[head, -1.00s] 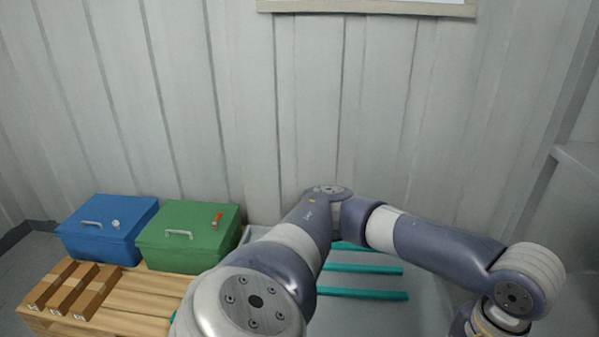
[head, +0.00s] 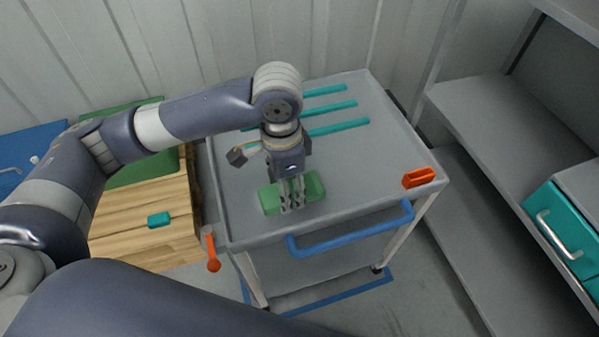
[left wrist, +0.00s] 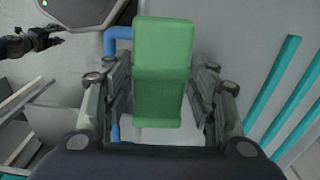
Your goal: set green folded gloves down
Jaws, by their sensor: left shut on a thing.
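The green folded gloves (head: 314,186) are a green bundle held in my left gripper (head: 292,208), low over the near part of the grey cart top (head: 365,187). My left gripper is shut on them and points down. In the left wrist view the gloves (left wrist: 162,75) sit between the two fingers. I cannot tell whether they touch the cart top. A dark gripper-like shape, likely my right gripper (left wrist: 32,42), shows small at the upper left of the left wrist view; its jaws are unclear.
Several teal bars (head: 338,128) lie at the back of the cart top. An orange-red block (head: 419,178) is at its right front corner. A blue handle (head: 350,236) runs along the front. A pallet (head: 120,238) stands left, grey shelves (head: 505,125) right.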

